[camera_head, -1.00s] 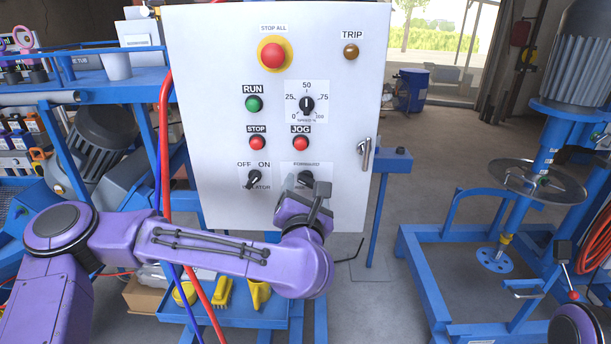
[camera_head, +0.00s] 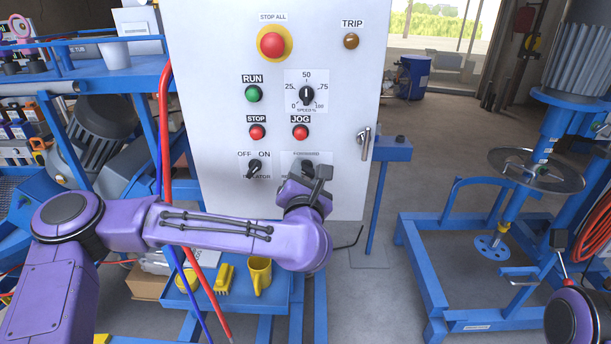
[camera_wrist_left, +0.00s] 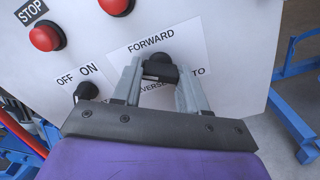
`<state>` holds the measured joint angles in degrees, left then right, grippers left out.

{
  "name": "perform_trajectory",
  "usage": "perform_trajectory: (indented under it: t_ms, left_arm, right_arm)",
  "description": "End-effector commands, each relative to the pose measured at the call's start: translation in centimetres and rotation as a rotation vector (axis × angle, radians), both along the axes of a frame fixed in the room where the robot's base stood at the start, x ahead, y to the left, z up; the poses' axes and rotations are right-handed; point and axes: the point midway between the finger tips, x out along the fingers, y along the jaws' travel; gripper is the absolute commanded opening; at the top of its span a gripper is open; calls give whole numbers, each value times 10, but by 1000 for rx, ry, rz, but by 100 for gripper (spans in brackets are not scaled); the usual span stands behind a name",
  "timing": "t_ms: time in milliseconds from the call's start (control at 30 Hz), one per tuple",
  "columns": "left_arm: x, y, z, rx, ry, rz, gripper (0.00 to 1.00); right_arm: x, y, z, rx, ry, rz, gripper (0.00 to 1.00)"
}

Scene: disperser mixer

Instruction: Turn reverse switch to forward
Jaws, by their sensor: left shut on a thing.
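The reverse switch is a black knob (camera_wrist_left: 160,68) on a white label reading FORWARD at the top and REVERSE at lower left, partly covered. It sits at the lower right of the white control panel (camera_head: 210,110). In the head view, the knob (camera_head: 307,166) is mostly hidden by my wrist. My left gripper (camera_wrist_left: 160,82) has its two grey fingers on either side of the knob, shut on it. In the head view, the left gripper (camera_head: 306,180) is largely hidden. The knob's pointing direction is unclear. My right wrist shows at lower right, its fingers out of view.
An OFF/ON isolator knob (camera_head: 255,169) is left of the switch, with the red STOP (camera_head: 257,132) and JOG (camera_head: 300,132) buttons above. Red and blue hoses (camera_head: 165,120) run along the panel's left side. A blue-framed mixer (camera_head: 540,180) stands at right.

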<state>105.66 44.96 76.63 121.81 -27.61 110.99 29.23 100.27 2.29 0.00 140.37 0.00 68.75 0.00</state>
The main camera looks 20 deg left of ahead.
Motion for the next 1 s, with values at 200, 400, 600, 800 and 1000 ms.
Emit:
perform_trajectory:
  t_ms: [200, 400, 600, 800, 1000]
  left_arm:
    - [0, 0, 1, 122, 31, -1, 12]
    - [0, -1, 2, 295, 79, 0, 12]
    - [0, -1, 2, 479, 134, 1, 12]
    - [0, 0, 2, 652, 184, 0, 12]
    - [0, -1, 2, 796, 226, -1, 12]
  right_arm:
    - [0, 0, -2, 0, 0, 0, 0]
    - [0, 0, -3, 0, 0, 0, 0]
    - [0, 0, -3, 0, 0, 0, 0]
    - [0, 0, 0, 0, 0, 0, 0]
    - [0, 0, 3, 0, 0, 0, 0]
